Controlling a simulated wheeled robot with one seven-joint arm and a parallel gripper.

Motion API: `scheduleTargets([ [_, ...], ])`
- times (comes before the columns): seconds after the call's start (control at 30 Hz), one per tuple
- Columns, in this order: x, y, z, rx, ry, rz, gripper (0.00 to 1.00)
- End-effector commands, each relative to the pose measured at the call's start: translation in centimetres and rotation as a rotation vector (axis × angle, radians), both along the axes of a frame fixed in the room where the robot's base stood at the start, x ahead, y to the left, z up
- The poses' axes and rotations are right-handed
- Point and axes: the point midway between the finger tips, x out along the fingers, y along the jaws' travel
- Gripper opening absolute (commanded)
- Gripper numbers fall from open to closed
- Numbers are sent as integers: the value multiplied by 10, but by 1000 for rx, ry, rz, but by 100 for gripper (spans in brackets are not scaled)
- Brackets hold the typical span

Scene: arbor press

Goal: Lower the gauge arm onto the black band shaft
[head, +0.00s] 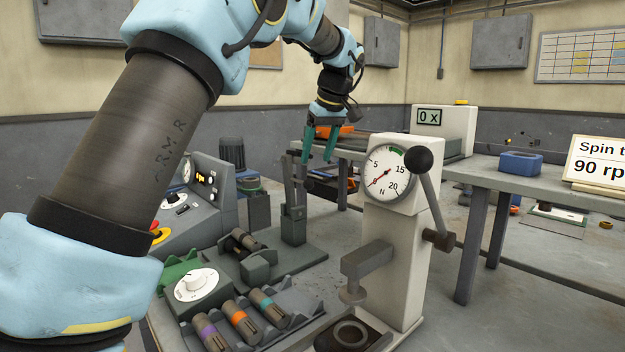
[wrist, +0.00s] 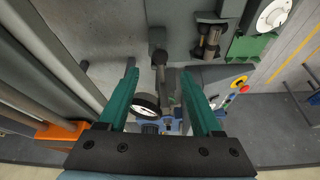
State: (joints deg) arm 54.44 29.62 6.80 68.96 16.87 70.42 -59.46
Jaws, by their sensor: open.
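The gauge stand (head: 293,222) is a dark grey post on a grey base plate, its slim arm (head: 290,167) pointing up rather than lying over the shaft. A round white-faced dial (wrist: 146,104) shows beside my left finger in the wrist view. A shaft (head: 241,240) with dark parts rests across a grey cradle; it also shows in the wrist view (wrist: 209,42). Its band colour is hard to tell. My gripper (head: 318,159) has teal fingers, open and empty, above and just right of the stand. In the wrist view, the grey arm lies between the spread fingers (wrist: 160,68).
The cream arbor press (head: 398,265) with its dial and black-knobbed lever stands right of the gauge stand. A tray (head: 282,297) holds purple, orange and teal banded shafts in front. A control console (head: 205,205) stands at left. A bench with a blue box (head: 520,162) is behind.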

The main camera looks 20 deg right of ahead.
Motion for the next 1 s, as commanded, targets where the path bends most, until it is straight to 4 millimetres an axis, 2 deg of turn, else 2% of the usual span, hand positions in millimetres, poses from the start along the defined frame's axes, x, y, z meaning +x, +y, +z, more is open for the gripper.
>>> scheduleTargets([
  [0.2,16,4,-38,2,3,0,66],
  [0.43,27,5,-66,1,3,0,66],
  [0.6,30,5,-74,-1,1,-1,66],
  [0.83,30,6,-74,-1,1,-1,66],
  [1.0,30,5,-74,-1,1,-1,48],
])
